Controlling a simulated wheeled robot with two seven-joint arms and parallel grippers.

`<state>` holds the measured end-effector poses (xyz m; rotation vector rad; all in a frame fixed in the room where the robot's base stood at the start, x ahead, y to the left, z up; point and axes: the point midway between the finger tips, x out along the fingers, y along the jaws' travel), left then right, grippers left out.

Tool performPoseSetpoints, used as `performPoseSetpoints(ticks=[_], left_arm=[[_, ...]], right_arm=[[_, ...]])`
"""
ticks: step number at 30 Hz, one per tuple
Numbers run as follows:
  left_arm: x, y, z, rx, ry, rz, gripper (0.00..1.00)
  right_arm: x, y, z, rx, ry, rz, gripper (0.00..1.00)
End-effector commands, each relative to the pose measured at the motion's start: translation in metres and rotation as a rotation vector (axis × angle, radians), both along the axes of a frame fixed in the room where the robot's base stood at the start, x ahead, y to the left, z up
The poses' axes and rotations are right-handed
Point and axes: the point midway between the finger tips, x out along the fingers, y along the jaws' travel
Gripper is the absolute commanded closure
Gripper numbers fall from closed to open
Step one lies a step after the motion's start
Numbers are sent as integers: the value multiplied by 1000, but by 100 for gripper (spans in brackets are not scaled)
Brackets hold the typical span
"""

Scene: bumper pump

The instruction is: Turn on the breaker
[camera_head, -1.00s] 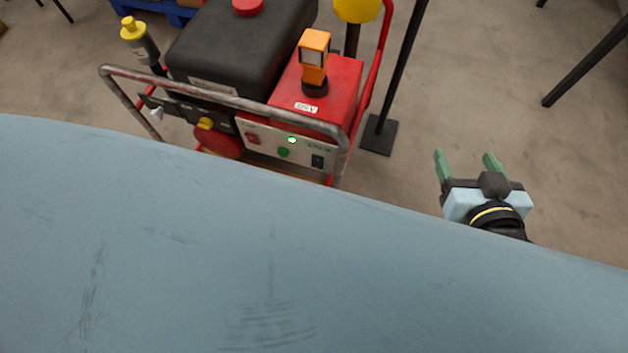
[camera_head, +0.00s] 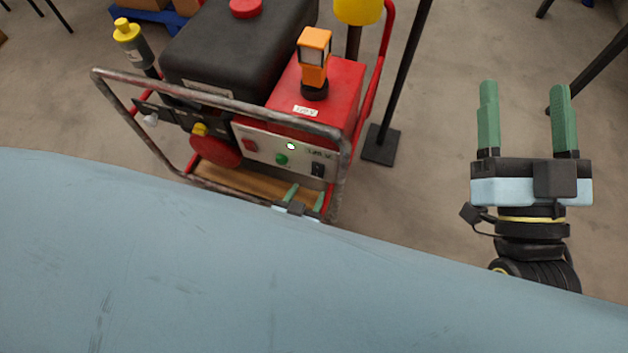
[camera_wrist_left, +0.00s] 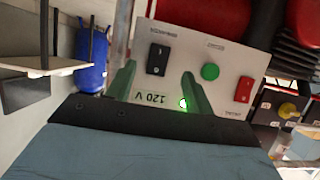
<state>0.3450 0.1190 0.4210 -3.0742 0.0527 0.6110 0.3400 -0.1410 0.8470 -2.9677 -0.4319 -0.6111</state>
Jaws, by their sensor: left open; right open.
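The red pump unit's pale control panel (camera_head: 265,150) carries a black rocker switch (camera_head: 317,170), a green button (camera_head: 281,159), a red switch (camera_head: 250,145) and a glowing lamp (camera_head: 290,146). Their labels are too small to read, so I cannot tell which is the breaker. My left gripper (camera_head: 305,197) is open just below and in front of the panel's right end. In the left wrist view its fingers point at the panel, with the black switch (camera_wrist_left: 157,60) between their tips, seemingly untouched. My right gripper (camera_head: 524,85) is open and empty, right of the unit.
A metal tube frame (camera_head: 215,97) runs around the unit, with its top bar above the panel. A black post base (camera_head: 381,144) stands right of the unit. Open floor lies beyond it.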

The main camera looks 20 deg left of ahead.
Motion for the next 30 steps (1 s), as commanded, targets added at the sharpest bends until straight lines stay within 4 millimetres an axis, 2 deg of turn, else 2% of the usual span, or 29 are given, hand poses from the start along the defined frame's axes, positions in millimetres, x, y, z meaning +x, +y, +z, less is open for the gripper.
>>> performPoseSetpoints(ticks=[3, 9, 15, 28, 30], left_arm=[[13, 0, -7, -1, -2, 1, 47], [39, -2, -18, -3, -1, 1, 47], [56, -2, -24, -1, -1, 0, 47], [61, -2, -25, 0, 0, 0, 47], [61, -2, -25, 0, 0, 0, 56]], right_arm=[[-8, 0, 12, 36, -111, 5, 31], [-21, -4, 23, 87, -283, 4, 31], [-32, -7, 30, 120, -396, 3, 31], [-36, -8, 34, 132, -438, 3, 31], [-36, -8, 34, 132, -438, 3, 31]])
